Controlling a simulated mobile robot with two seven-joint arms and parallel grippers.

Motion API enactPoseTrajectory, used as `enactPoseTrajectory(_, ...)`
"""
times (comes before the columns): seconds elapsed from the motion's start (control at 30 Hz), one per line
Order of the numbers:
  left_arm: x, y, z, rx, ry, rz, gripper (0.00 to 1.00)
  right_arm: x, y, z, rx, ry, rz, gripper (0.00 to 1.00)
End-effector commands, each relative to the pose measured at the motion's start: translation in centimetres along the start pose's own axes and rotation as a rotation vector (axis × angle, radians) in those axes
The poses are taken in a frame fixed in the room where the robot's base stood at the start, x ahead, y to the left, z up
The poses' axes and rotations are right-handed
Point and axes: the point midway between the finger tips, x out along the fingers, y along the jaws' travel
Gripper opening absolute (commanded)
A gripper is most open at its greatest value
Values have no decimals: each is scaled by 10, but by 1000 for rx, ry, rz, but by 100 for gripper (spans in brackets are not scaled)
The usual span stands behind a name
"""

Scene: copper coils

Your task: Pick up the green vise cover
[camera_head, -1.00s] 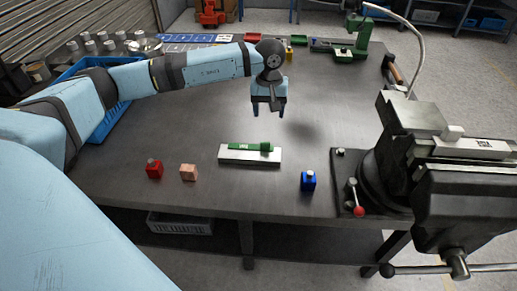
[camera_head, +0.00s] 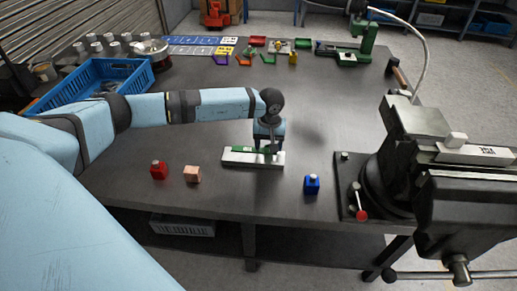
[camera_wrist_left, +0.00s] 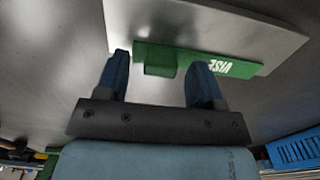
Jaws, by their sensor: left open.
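The green vise cover (camera_head: 240,150) lies on a pale metal block (camera_head: 236,161) near the front middle of the table. In the left wrist view the cover (camera_wrist_left: 195,59) shows white "VISE" lettering and a raised green lump, and the grey plate (camera_wrist_left: 252,24) lies behind it. My left gripper (camera_head: 268,149) points down at the right part of the cover. In the wrist view its two blue fingers (camera_wrist_left: 162,75) are apart, one on each side of the raised lump, with the tips close to the cover. Contact cannot be told. My right gripper is not in view.
A red block (camera_head: 158,171), a wooden block (camera_head: 192,174) and a blue block (camera_head: 312,185) stand near the front edge. A large vise (camera_head: 450,190) fills the right. A blue crate (camera_head: 98,82) stands at the left. The table's middle is clear.

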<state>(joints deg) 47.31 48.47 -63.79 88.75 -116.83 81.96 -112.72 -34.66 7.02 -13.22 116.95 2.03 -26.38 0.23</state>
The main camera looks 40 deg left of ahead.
Motion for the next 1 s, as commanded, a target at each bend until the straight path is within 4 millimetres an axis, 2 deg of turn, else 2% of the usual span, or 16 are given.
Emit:
enactPoseTrajectory(0.1,8,1,0,0,0,2,62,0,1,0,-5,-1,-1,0)
enactPoseTrajectory(0.27,8,1,0,1,0,2,62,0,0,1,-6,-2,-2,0)
enactPoseTrajectory(0.5,7,0,0,0,0,2,9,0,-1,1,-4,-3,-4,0)
enactPoseTrajectory(0.83,5,0,0,0,1,2,8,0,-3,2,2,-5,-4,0)
enactPoseTrajectory(1.0,-7,0,-1,0,2,3,8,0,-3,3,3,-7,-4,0)
